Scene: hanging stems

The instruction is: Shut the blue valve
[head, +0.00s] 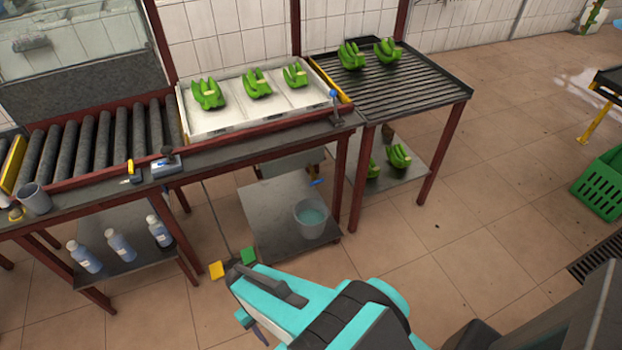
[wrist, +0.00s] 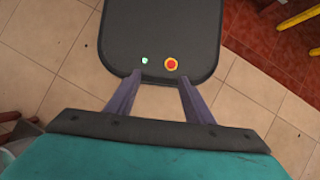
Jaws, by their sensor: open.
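A small blue handle (head: 317,182) shows under the sorting table, above a grey bucket (head: 310,218) of water; it may be the blue valve. A second blue-topped fitting (head: 333,94) stands at the right corner of the white tray, so I cannot tell for sure which is the valve. Whether either is open or shut is too small to tell. My gripper (head: 257,330) is low in front of the tables, well apart from both. In the wrist view my gripper (wrist: 159,76) has its two fingers spread with nothing between them. No valve shows there.
The white tray (head: 222,127) holds green banana bunches, and more lie on the slatted table (head: 425,93). Bottles (head: 121,247) stand on a low shelf. Tiled floor (head: 480,235) is clear at right, before a green crate (head: 600,187).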

